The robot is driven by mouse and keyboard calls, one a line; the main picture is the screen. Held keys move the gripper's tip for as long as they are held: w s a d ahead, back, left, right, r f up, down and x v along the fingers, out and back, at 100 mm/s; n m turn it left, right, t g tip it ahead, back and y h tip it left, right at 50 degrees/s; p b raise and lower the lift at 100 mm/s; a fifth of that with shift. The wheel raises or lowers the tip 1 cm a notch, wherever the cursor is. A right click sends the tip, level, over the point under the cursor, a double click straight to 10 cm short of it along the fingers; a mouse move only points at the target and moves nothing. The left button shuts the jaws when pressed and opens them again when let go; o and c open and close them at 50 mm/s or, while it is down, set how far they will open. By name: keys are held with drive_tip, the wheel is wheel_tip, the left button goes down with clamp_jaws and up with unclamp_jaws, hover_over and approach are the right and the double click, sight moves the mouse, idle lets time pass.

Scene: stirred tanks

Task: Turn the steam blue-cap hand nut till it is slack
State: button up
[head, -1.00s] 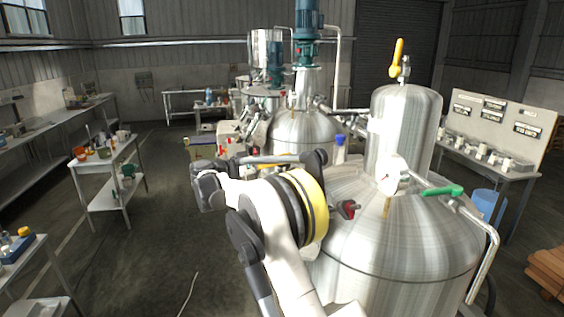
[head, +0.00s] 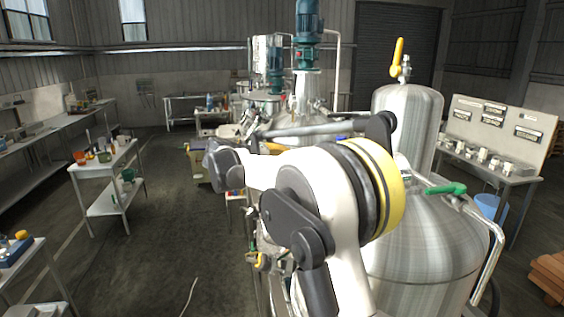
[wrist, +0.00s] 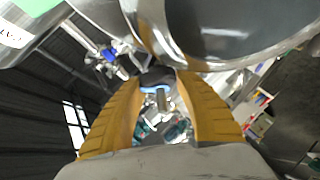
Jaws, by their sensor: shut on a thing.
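In the wrist view, the two yellow fingers of my gripper (wrist: 158,88) are closed in on a dark knob with a blue edge, which looks like the blue-cap hand nut (wrist: 155,77). The fingertips are at its two sides, and it sits close to the curved steel metalwork at the top of the view. Its lower part and thread cannot be made out. In the head view my arm's yellow-banded joint and links cover the gripper and the nut.
A white trolley (head: 115,210) stands left, with open floor between.

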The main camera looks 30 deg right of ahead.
drive_tip(key=shift+n+y, duration=0.5)
drive_tip(key=shift+n, duration=0.3)
drive_tip(key=o, duration=1.2)
drive_tip(key=shift+d, duration=0.15)
drive_tip(key=v, duration=1.2)
drive_tip(key=shift+s, duration=0.1)
